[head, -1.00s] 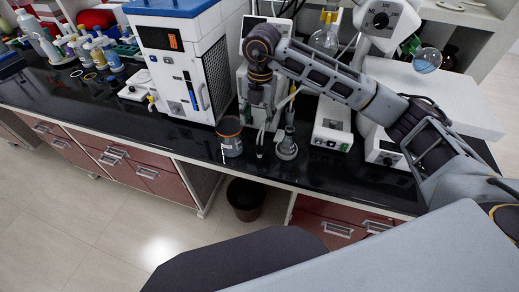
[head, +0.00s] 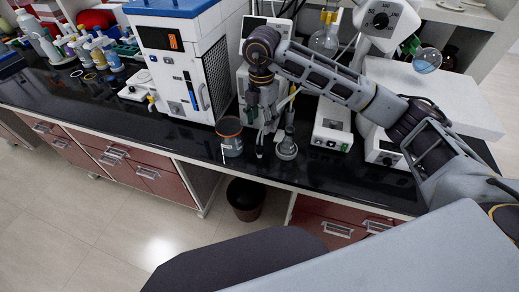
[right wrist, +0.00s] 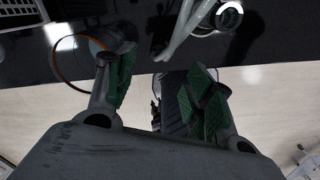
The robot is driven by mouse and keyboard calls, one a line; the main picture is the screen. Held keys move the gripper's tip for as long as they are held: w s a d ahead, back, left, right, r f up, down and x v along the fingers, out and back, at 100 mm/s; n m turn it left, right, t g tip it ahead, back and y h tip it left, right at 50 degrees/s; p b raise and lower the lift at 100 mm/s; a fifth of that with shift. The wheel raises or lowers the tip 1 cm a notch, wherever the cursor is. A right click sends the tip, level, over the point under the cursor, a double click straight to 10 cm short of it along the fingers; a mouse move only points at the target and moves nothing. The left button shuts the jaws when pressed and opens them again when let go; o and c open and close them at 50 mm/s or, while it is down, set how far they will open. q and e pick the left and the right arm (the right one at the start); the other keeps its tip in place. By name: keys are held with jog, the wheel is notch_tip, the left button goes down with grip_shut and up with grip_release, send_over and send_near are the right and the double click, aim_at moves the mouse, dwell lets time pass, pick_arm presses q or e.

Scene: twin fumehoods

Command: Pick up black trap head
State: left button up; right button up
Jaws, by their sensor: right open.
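A small black upright piece, which looks like the black trap head (head: 260,146), stands on the black counter near its front edge. In the right wrist view a dark shape (right wrist: 160,32) beyond the fingers looks like the same piece, but it blends into the counter. My right gripper (head: 262,112) points down just above it, open, with nothing between its fingers. Its green-padded fingers also show in the right wrist view (right wrist: 160,86). My left gripper is not in view.
A glass beaker with an orange rim (head: 230,137) stands close on the left. A grey round-based stand (head: 287,149) is close on the right. A large white-and-blue instrument (head: 178,75) rises at the back left. The counter's front edge is near.

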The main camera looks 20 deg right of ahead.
aim_at(260, 145)
jog(key=shift+f+p, duration=0.45)
jog(key=shift+f, duration=3.6)
jog(key=shift+f, duration=0.1)
jog(key=shift+a+f+p, duration=0.15)
jog(key=shift+f+p, duration=0.25)
jog(key=shift+f, duration=0.55)
jog(key=shift+a+f+p, duration=0.1)
jog(key=shift+f+p, duration=0.25)
jog(key=shift+f, duration=1.2)
jog(key=shift+c, duration=0.4)
jog(key=c, duration=1)
jog(key=shift+r, duration=0.1)
